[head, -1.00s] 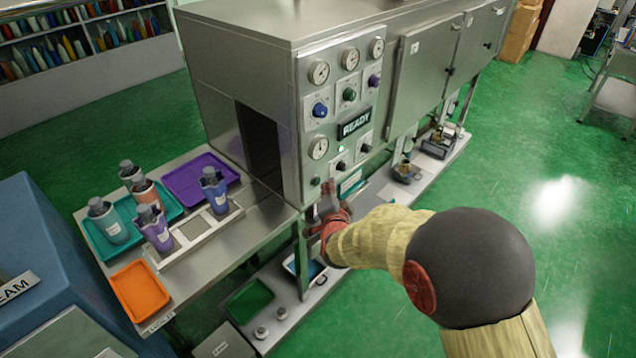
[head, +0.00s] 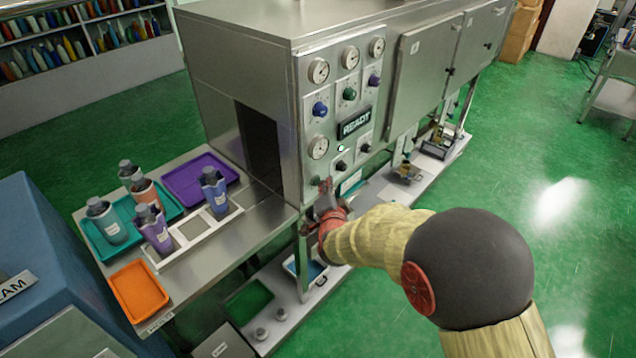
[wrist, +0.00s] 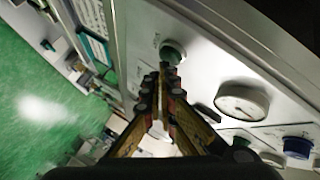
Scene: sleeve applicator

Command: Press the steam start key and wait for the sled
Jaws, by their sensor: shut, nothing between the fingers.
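My gripper (head: 327,188) is shut and empty at the lower front corner of the steel machine's control panel (head: 338,110). In the wrist view its closed fingertips (wrist: 170,72) are right at a round green key (wrist: 172,52); I cannot tell whether they touch or press it. The panel's display (head: 355,124) reads READY. A small lamp (head: 340,148) below it looks whitish. The pale sled (head: 195,238) is on the steel table left of the machine opening (head: 260,147), with a purple bottle (head: 153,230) and a blue bottle (head: 214,191) standing upright in it.
A teal tray (head: 93,236) with bottles, a purple tray (head: 200,177) and an orange tray (head: 138,289) lie on the table. Gauges (wrist: 243,100) and knobs crowd the panel near my fingers. Green floor (head: 480,190) is open at right.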

